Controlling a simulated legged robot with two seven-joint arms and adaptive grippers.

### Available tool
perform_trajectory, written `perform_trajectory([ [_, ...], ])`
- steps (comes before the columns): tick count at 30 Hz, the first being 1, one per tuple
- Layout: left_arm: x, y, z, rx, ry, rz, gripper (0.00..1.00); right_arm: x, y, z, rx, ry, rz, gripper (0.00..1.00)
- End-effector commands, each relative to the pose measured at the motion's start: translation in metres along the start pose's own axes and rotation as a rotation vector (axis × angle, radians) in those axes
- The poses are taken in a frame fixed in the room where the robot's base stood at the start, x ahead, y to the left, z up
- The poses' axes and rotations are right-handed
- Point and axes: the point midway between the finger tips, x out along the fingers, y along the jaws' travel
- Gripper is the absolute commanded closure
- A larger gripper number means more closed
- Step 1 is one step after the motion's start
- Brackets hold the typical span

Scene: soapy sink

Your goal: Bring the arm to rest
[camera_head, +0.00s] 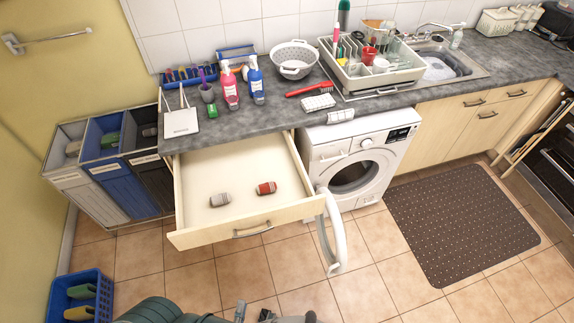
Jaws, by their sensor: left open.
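My left arm comes in at the bottom edge, and only its upper parts show. My left gripper (253,313) is low in the picture, in front of the open drawer (236,172) and above the tiled floor. It is open, and I see nothing between its fingers. Its lower part is cut off by the picture edge. My right gripper is not in view.
The drawer holds a grey item (220,200) and a red item (266,188). The washing machine (355,160) stands beside it with its door (333,232) swung open. A blue basket (82,296) is at lower left. The floor around the dark mat (460,222) is clear.

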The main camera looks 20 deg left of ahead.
Motion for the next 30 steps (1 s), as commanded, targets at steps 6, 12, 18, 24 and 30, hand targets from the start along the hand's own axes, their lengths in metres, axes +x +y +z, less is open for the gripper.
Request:
perform_trajectory([
  [6,0.026,-0.003,0.014,0.094,-0.071,-0.068,0.58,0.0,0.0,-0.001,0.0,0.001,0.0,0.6],
  [12,0.055,-0.006,0.03,0.236,-0.176,-0.156,0.58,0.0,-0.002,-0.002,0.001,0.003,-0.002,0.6],
  [18,0.088,-0.004,0.047,0.47,-0.34,-0.268,0.58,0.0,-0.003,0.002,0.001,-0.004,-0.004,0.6],
  [24,0.112,0.009,0.053,0.87,-0.607,-0.43,0.58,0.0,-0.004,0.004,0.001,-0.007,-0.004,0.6],
  [30,0.107,0.028,0.037,1.185,-0.834,-0.566,0.58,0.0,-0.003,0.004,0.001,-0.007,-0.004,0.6],
])
